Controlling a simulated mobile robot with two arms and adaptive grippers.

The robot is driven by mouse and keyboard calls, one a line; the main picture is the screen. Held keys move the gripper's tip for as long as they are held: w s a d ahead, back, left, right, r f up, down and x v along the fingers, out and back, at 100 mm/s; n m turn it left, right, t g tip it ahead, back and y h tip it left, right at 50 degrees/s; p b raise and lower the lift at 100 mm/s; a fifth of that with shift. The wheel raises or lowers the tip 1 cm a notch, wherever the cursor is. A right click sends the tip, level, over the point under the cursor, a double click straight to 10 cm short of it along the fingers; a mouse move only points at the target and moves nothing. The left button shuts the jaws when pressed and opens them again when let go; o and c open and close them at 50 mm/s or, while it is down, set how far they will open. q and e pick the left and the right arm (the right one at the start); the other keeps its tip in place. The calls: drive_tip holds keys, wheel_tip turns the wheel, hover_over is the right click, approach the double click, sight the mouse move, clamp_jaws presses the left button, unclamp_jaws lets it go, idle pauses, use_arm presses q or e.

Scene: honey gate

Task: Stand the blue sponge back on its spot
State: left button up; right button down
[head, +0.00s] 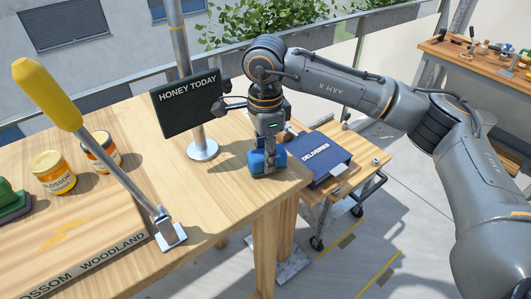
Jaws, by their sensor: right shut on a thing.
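The blue sponge (267,163) is at the right end of the wooden table, near its edge. My right gripper (268,153) reaches down from above and is shut on the sponge. The sponge looks upright and at or just over the table top; I cannot tell if it touches. The gripper hides its upper part. No marked spot for the sponge can be made out. My left gripper is not in view.
A dark "HONEY TODAY" sign (187,103) on a metal post stands left of the gripper. A yellow-handled lever (100,145) and honey jars (53,172) are further left. A blue "DELIVERIES" folder (318,158) lies on a lower cart to the right.

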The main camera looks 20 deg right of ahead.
drive_tip(key=shift+f, duration=0.35)
drive_tip(key=c, duration=0.7)
unclamp_jaws()
drive_tip(key=shift+c, duration=0.2)
drive_tip(key=shift+r, duration=0.1)
drive_tip(key=shift+r+p, duration=1.7)
drive_tip(key=shift+r, duration=2.25)
